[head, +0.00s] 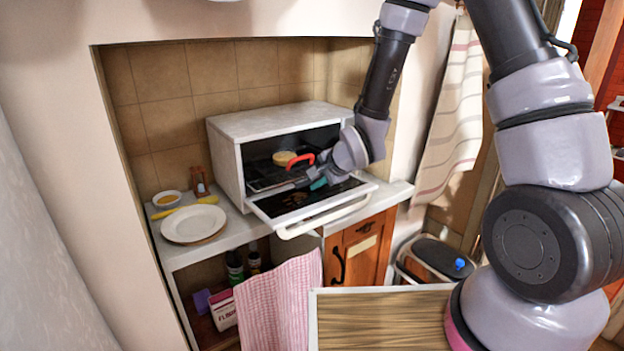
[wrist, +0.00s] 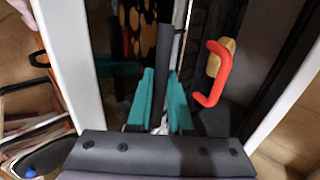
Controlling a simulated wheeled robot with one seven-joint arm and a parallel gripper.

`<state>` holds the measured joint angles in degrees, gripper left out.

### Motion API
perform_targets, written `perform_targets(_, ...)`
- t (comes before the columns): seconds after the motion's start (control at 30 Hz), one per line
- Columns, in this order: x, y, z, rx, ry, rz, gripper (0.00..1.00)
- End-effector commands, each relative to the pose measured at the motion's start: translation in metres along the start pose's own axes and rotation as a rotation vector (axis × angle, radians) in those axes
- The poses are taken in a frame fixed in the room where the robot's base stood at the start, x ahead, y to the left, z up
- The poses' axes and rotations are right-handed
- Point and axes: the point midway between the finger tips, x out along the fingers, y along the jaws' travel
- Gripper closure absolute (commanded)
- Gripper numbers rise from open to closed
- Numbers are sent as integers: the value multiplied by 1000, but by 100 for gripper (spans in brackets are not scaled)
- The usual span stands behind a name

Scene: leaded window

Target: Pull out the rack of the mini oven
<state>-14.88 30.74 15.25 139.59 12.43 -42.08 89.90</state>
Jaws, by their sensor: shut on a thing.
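The white mini oven (head: 226,165) stands on the counter with its door (head: 312,203) folded down and open. Its dark rack (head: 262,182) shows inside the cavity. My gripper (head: 319,183) is low at the oven's mouth, just above the open door. In the wrist view, the teal fingers of my gripper (wrist: 161,98) are closed around a thin dark bar (wrist: 163,50), which looks like the rack's front edge. The fingertips partly hide the contact. A red handle (head: 300,160) and a yellowish piece (head: 284,158) are in the oven, beside my gripper.
A white plate (head: 193,223), a small bowl (head: 167,198) and a yellow utensil (head: 170,211) are on the counter left of the oven. A pink checked cloth (head: 280,305) hangs below. A wooden board (head: 380,320) is at the front. A bin (head: 438,258) stands at right.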

Motion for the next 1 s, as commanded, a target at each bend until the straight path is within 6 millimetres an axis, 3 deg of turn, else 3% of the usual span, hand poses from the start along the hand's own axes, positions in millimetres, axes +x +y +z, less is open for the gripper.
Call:
perform_targets(0.03,-1,8,1,5,-2,18,100)
perform_targets(0.43,-3,10,1,6,-2,18,100)
perform_targets(1.0,-28,33,0,6,-1,18,100)
